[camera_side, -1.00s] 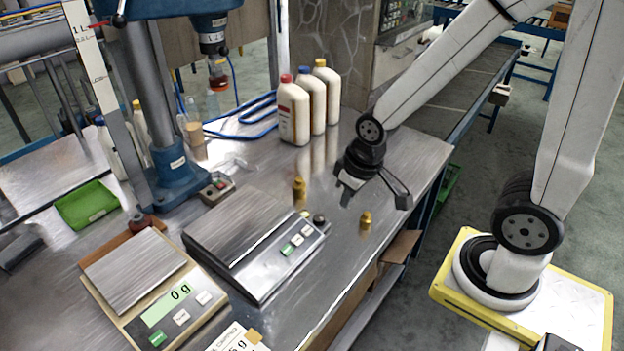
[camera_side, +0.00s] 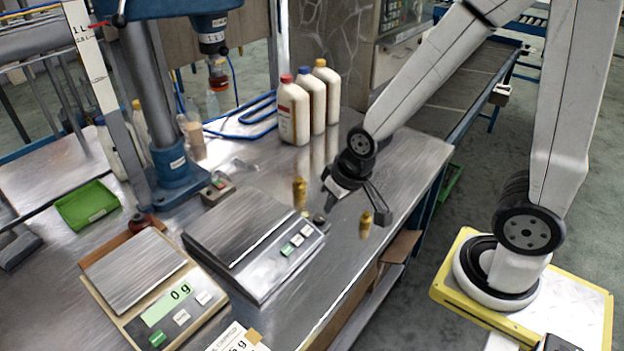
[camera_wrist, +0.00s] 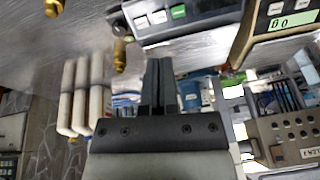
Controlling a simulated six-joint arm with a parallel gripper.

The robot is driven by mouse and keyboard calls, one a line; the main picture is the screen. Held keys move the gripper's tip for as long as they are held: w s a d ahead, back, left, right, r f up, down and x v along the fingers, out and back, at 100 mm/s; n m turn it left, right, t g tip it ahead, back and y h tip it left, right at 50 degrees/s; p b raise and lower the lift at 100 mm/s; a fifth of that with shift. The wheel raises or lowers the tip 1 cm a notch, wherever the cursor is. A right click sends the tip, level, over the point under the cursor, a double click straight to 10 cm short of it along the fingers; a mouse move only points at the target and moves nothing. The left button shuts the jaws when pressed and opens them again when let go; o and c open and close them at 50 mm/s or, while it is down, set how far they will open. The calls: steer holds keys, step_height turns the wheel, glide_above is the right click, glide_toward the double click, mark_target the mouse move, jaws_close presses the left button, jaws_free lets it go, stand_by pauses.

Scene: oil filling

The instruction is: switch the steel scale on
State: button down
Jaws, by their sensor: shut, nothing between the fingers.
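The steel scale (camera_side: 262,262) stands mid-table with a flat pan on top and a green button (camera_side: 287,249) beside two white buttons on its front panel. I see no lit digits on it. In the wrist view its front panel (camera_wrist: 205,24) lies at the top, with the green button (camera_wrist: 178,12) above my fingers. My gripper (camera_side: 327,207) is shut and empty, tilted down just beyond the scale's right end, apart from the buttons. In the wrist view its closed fingers (camera_wrist: 159,62) point up towards the panel.
A beige scale (camera_side: 205,318) reading 0 g stands to the left. Several white bottles (camera_side: 294,112) stand behind. A blue drill-like column (camera_side: 172,158) rises at left.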

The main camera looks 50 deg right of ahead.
mark_target(287, 250)
steer(key=w+a+f+m+t+h, duration=0.4)
steer(key=f+m+t, duration=0.2)
steer(key=m, duration=0.7)
steer(key=shift+w+t+h, duration=0.3)
steer(key=shift+w+t, duration=0.05)
steer(key=shift+t, duration=0.85)
steer(key=shift+f, duration=0.2)
steer(key=shift+w+f, duration=0.5)
steer(key=shift+f, duration=0.85)
steer(key=shift+w+f, duration=0.5)
steer(key=shift+f, duration=0.8)
steer(key=shift+w+f, duration=0.5)
steer(key=shift+f, duration=0.85)
steer(key=shift+w+f, duration=0.25)
steer(key=shift+f, duration=0.55)
steer(key=shift+r, duration=0.15)
steer(key=shift+s+r, duration=0.25)
steer(key=shift+r, duration=0.4)
